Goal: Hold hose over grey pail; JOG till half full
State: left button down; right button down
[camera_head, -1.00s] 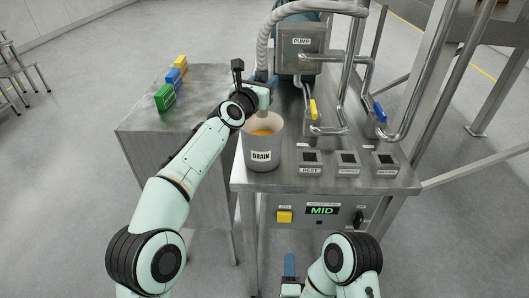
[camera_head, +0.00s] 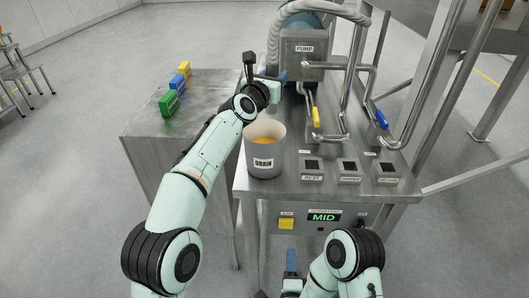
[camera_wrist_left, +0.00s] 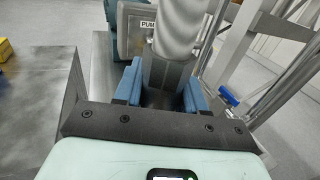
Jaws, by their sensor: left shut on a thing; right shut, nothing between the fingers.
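The grey pail (camera_head: 279,150), marked DRAIN, stands upright on the steel machine top with orange liquid inside. My left gripper (camera_head: 272,76) is beyond the pail's far rim, towards the pump. The left wrist view shows its blue fingers (camera_wrist_left: 161,92) shut on the dark end piece of the pale ribbed hose (camera_wrist_left: 180,30). The hose's outlet is hidden. The yellow JOG button (camera_head: 286,224) is on the front panel, left of a green display (camera_head: 322,217) reading MID. My right gripper (camera_head: 291,264) is shut and empty, below the button and apart from it.
The pump housing (camera_head: 303,60), bent steel pipes and yellow (camera_head: 316,117) and blue (camera_head: 381,118) valve handles stand behind and right of the pail. Several labelled dark-topped blocks sit along the front right. A side table (camera_head: 145,128) at left carries green, blue and yellow blocks.

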aim_at(277, 68)
pick_arm(q)
jog(key=shift+s+d+r, duration=0.2)
jog(key=shift+d+r, duration=0.05)
jog(key=shift+r, duration=0.25)
jog(key=shift+s+d+r, duration=0.2)
jog(key=shift+d+r, duration=0.05)
jog(key=shift+r, duration=0.25)
jog(key=shift+w+d+r, duration=0.15)
jog(key=shift+r, duration=0.25)
jog(key=shift+w+d+r, duration=0.1)
jog(key=shift+r, duration=0.3)
jog(key=shift+s+d+r, duration=0.15)
jog(key=shift+d+r, duration=0.15)
jog(key=shift+r, duration=0.1)
